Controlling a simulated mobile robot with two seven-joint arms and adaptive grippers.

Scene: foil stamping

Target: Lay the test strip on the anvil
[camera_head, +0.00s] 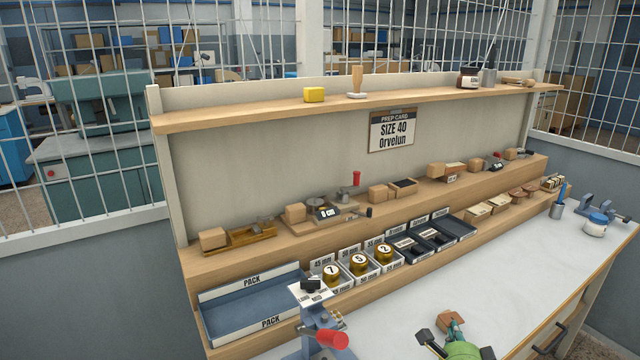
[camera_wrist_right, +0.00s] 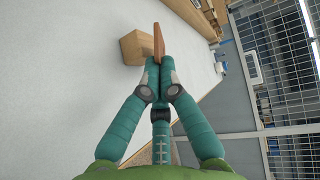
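My right gripper (camera_wrist_right: 158,72) is closed on a thin orange-brown strip (camera_wrist_right: 159,43), seen nearly edge-on; it looks like the test strip. A tan wooden block (camera_wrist_right: 133,48) is right beside the strip, and I cannot tell whether they touch. In the head view my right gripper (camera_head: 455,338) is at the bottom, above the white bench, with a brown wooden piece (camera_head: 450,318) at its fingertips. A blue-grey press (camera_head: 318,318) with a red handle (camera_head: 331,338) stands to its left. The anvil cannot be made out clearly. My left gripper is not in view.
A blue PACK tray (camera_head: 250,299) is left of the press. Numbered brass pots (camera_head: 358,264) and black bins (camera_head: 432,237) line the bench's back.

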